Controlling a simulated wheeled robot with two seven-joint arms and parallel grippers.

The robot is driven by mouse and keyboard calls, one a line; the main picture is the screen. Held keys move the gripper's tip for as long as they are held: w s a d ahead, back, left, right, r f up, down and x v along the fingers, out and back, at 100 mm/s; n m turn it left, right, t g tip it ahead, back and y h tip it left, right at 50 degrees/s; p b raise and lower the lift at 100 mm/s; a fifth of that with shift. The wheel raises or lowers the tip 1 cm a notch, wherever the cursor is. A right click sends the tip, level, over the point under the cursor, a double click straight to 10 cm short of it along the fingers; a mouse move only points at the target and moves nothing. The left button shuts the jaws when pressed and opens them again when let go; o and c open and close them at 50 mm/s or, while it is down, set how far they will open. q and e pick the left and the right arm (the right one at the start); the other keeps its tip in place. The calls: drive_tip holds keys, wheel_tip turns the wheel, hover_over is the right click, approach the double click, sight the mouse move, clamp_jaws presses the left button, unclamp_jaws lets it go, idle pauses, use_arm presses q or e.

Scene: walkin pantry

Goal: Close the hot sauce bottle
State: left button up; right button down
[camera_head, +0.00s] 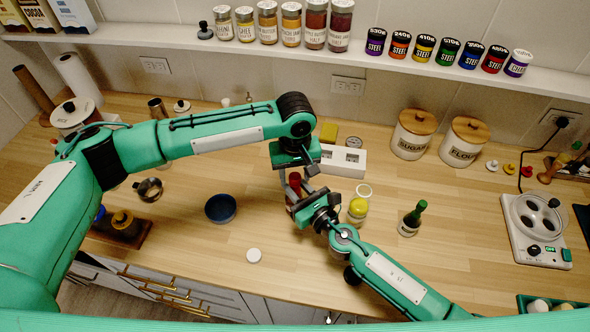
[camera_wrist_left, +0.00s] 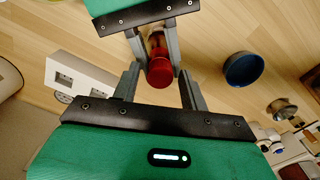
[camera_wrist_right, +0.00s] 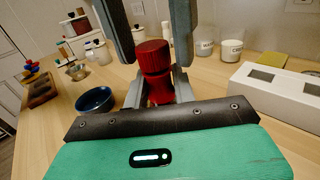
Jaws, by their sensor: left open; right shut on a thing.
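The hot sauce bottle (camera_wrist_right: 160,92) is red and stands upright, with a ribbed red cap (camera_wrist_right: 152,53) on top. In the head view the bottle (camera_head: 294,184) is partly hidden by my grippers. My right gripper (camera_head: 298,198) is shut on the bottle's body from the side. My left gripper (camera_head: 296,178) points down from above, open, with one finger on each side of the cap (camera_wrist_left: 159,73) and gaps showing. I cannot tell how tightly the cap sits.
A white double-socket box (camera_head: 343,161) is behind. A blue bowl (camera_head: 220,208) and a white lid (camera_head: 254,255) lie left. The front counter is mostly clear.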

use_arm(q)
drive_tip(key=shift+c, duration=0.4)
clamp_jaws()
